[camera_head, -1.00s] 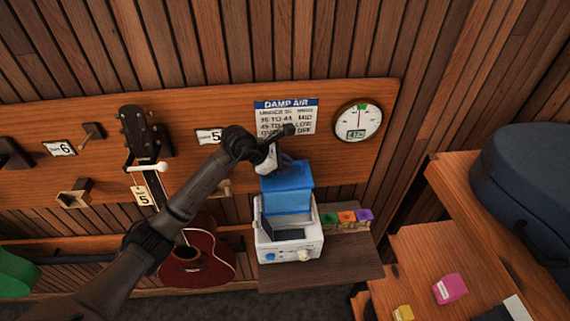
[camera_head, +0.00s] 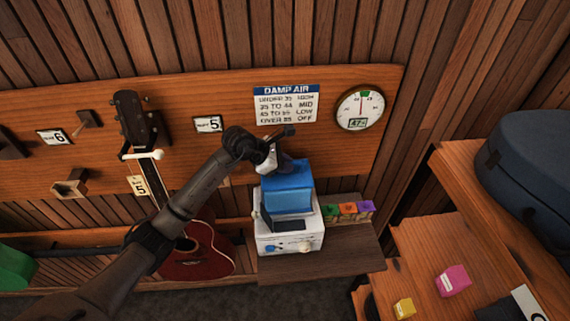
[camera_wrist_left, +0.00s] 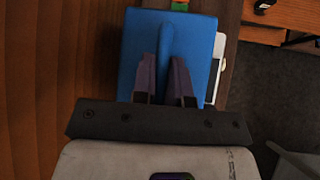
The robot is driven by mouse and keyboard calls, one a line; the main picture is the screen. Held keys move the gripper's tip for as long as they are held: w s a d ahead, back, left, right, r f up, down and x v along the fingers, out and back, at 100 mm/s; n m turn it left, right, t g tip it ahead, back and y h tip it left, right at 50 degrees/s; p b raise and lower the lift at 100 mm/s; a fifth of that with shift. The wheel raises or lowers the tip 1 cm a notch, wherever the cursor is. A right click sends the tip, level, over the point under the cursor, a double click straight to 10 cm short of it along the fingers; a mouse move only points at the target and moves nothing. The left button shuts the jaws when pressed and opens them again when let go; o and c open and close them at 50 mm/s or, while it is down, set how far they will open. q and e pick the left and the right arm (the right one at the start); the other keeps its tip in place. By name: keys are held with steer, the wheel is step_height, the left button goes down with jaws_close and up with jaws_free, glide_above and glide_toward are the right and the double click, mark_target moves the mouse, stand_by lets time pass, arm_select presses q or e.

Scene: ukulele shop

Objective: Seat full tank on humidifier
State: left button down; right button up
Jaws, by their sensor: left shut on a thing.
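The blue tank (camera_head: 288,190) is upright at the back of the white humidifier (camera_head: 289,239), its lower part inside or just above the humidifier's walls. I cannot tell whether it is fully down. My left gripper (camera_head: 282,165) is above the tank and shut on its top. In the left wrist view, my left gripper's fingers (camera_wrist_left: 166,80) pinch a raised blue ridge, the handle on the tank (camera_wrist_left: 198,48). The humidifier has a blue knob and a pale knob on its front; a white edge of it (camera_wrist_left: 219,68) shows beside the tank. My right gripper is not in view.
The humidifier stands on a wooden shelf (camera_head: 340,262). Small green, orange and purple boxes (camera_head: 347,209) stand right of it. A red ukulele (camera_head: 196,254) hangs at left. A humidity chart (camera_head: 286,106) and a round dial (camera_head: 360,108) are on the wall behind.

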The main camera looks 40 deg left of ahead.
arm_select(q)
steer(key=shift+r, duration=0.2)
steer(key=c, duration=1.2)
jaws_free()
steer(key=shift+w, duration=0.1)
steer(key=shift+o, duration=0.6)
steer(key=shift+f, duration=0.3)
steer(key=shift+s+a+r, duration=0.2)
steer(key=shift+s+r, duration=0.1)
steer(key=shift+r, duration=0.05)
steer(key=p+v, duration=0.2)
steer(key=v, duration=1.1)
steer(key=shift+r, duration=0.1)
